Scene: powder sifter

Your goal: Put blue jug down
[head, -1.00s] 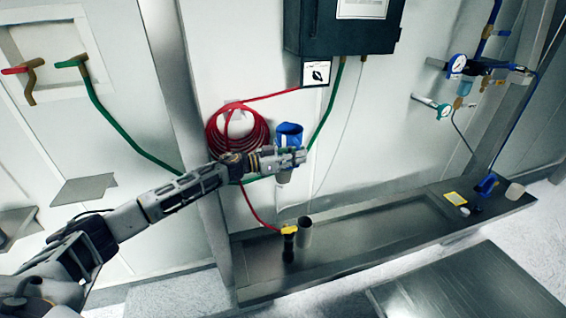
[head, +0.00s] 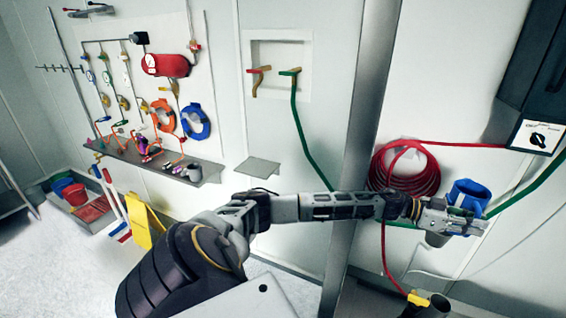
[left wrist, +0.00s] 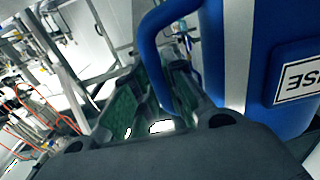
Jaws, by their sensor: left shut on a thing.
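The blue jug (head: 468,193) is at the right of the head view, held in the air in front of the wall. My left gripper (head: 462,218) is shut on the jug and covers its lower middle. In the left wrist view the blue jug (left wrist: 285,40) fills the right side, with a white stripe and a white label with dark letters. Its blue handle (left wrist: 158,50) runs down between the fingers of my left gripper (left wrist: 160,95). My right gripper is in neither view.
A red coiled hose (head: 405,172) hangs on the wall just left of the jug. A dark cabinet (head: 535,75) is at the upper right. A metal shelf (head: 150,160) with small items sits below a gauge panel at left. A yellow-and-black tool (head: 418,299) and a metal cylinder (head: 438,305) stand lower right.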

